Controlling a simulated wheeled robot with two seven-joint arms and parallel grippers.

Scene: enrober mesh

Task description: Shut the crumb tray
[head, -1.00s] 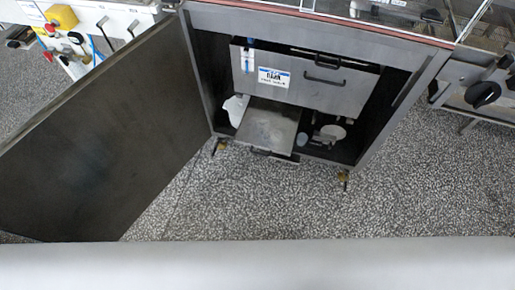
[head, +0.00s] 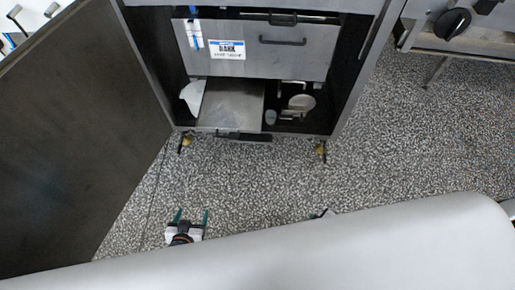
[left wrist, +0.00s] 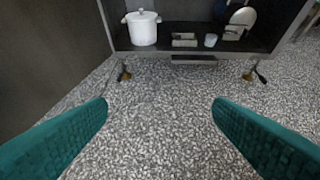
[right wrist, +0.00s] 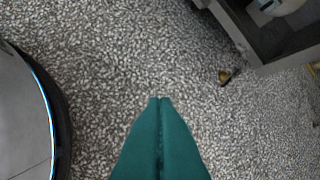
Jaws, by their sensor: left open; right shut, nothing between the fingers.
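The crumb tray appears to be the flat grey metal tray (head: 231,104) in the lower part of the open cabinet. It stands out from below the labelled drawer, its front near the cabinet's front edge. A dark bar (head: 243,137) shows there, and also in the left wrist view (left wrist: 193,60); I cannot tell whether it belongs to the tray. My left gripper (head: 191,214) is open and empty, above the floor in front of the cabinet. My right gripper (right wrist: 160,100) is shut and empty over bare floor; in the head view my arm mostly hides it.
The cabinet door (head: 75,130) stands wide open at left. The labelled drawer (head: 260,50) is above the tray. A white pot (left wrist: 143,28), a small cup (left wrist: 210,40) and a round plate (head: 301,102) are inside. Speckled floor (head: 400,150) in front is clear.

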